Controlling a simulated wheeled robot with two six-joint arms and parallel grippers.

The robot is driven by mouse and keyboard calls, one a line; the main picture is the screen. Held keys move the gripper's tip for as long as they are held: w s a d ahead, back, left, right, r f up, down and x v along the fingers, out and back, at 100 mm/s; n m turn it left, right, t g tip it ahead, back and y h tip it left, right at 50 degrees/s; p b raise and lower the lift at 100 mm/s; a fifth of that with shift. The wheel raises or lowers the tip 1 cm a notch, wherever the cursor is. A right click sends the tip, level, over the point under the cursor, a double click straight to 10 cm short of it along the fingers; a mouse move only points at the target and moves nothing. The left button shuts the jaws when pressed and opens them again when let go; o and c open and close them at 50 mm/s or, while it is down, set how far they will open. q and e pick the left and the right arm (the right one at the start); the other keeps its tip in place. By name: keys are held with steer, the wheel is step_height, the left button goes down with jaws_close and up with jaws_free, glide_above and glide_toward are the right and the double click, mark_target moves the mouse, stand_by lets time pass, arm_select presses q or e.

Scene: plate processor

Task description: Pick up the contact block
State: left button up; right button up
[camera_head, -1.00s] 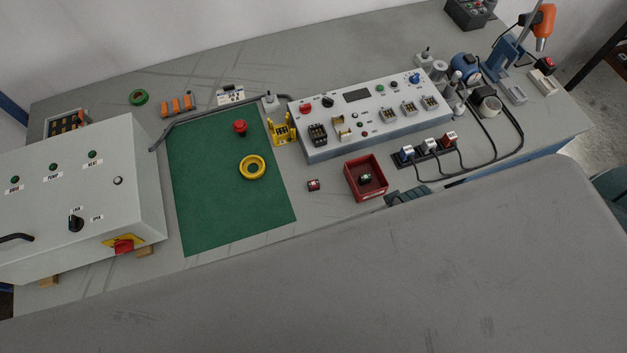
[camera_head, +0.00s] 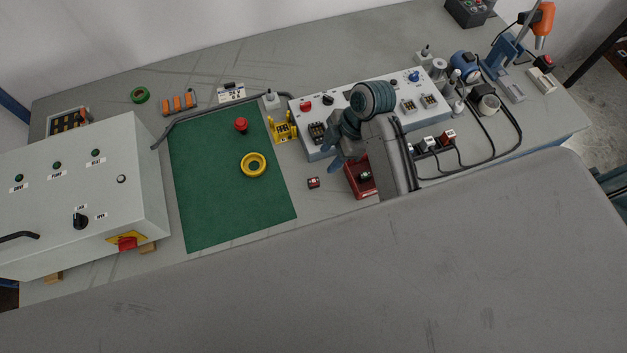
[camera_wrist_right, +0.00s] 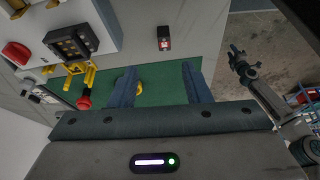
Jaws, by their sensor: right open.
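A small red and black block (camera_head: 313,183), which I take for the contact block, lies on the grey table between the green mat and the red bin. It also shows in the right wrist view (camera_wrist_right: 163,38), apart from my fingers. My right gripper (camera_head: 334,166) is over the table by the red bin, to the right of the block and higher up. In the right wrist view its two blue fingers (camera_wrist_right: 160,78) are spread with nothing between them. Another small dark block (camera_head: 365,177) sits inside the red bin.
The red bin (camera_head: 354,186) is partly hidden by my right arm. The white control panel (camera_head: 318,152) stands behind, with a yellow fixture (camera_head: 283,130) at its left. The green mat (camera_head: 205,205) holds a yellow ring (camera_head: 244,168). The table around the block is clear.

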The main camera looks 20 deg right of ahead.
mark_target(315, 180)
steer(key=p+x, duration=0.1)
steer(key=x, duration=0.4)
steer(key=shift+s+a, duration=0.1)
steer(key=shift+s, duration=0.05)
steer(key=p+x, duration=0.2)
steer(key=x, duration=0.1)
steer(key=p+x, duration=0.1)
steer(key=shift+s+f, duration=0.3)
steer(key=shift+f, duration=0.1)
steer(key=shift+w+a+f, duration=0.1)
steer(key=shift+a+f, duration=0.05)
steer(key=shift+f, duration=0.25)
jaws_close()
